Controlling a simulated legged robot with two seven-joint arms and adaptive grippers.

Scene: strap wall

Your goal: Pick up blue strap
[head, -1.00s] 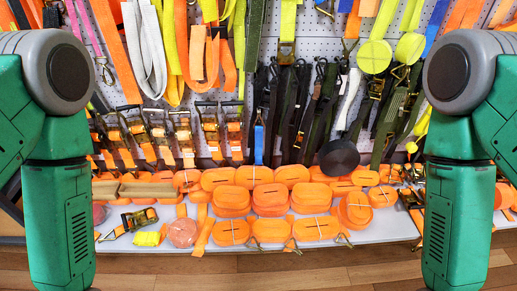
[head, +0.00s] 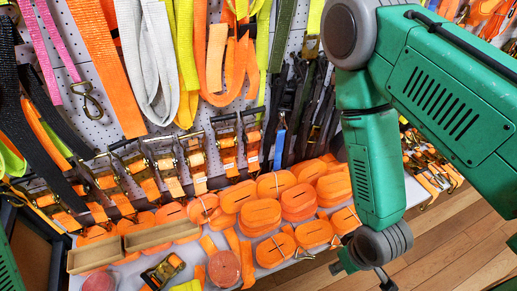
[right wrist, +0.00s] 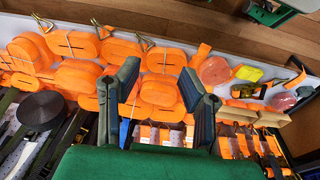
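The blue strap (head: 280,142) hangs low on the pegboard in the head view, a narrow blue piece among dark straps, above the orange rolls. In the right wrist view a bit of blue strap (right wrist: 124,132) shows beside my gripper's left finger, mostly hidden. My right gripper (right wrist: 160,78) is open, its two fingers wide apart with nothing held between them; orange rolls show beyond. In the head view my right gripper (head: 362,277) is low at the bottom edge, to the right of and below the blue strap.
Orange strap rolls (head: 260,215) crowd the white shelf (head: 408,190) below the strap. Ratchet buckles (head: 168,165) hang to its left. Dark straps (head: 305,115) hang close on its right. A small wooden tray (head: 93,256) sits at lower left.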

